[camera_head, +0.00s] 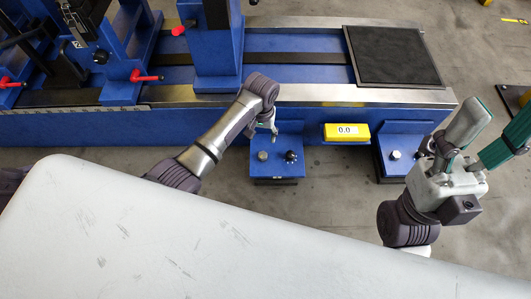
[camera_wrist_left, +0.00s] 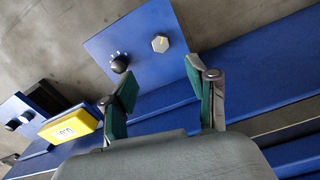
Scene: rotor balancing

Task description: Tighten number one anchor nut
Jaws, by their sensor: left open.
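A silver hex nut with a yellow mark (camera_wrist_left: 160,43) sits on a blue block (camera_wrist_left: 135,30), beside a black knob (camera_wrist_left: 119,64). In the head view the nut (camera_head: 262,155) is at the left of the block's top. A second blue block with a similar nut (camera_head: 395,155) is farther right. I cannot read a number on either. My left gripper (camera_head: 264,128) is just behind the first block. In the wrist view its green-padded fingers (camera_wrist_left: 160,76) are apart and empty, with the nut beyond the tips. My right gripper (camera_head: 494,122) is open and empty at the right.
A yellow display box (camera_head: 346,132) reading 0.0 is between the two blocks. The blue machine bed (camera_head: 310,75) runs behind, with a black mat (camera_head: 395,57), blue stands (camera_head: 217,50) and red-handled levers (camera_head: 145,77). A pale surface fills the foreground. Grey floor lies between.

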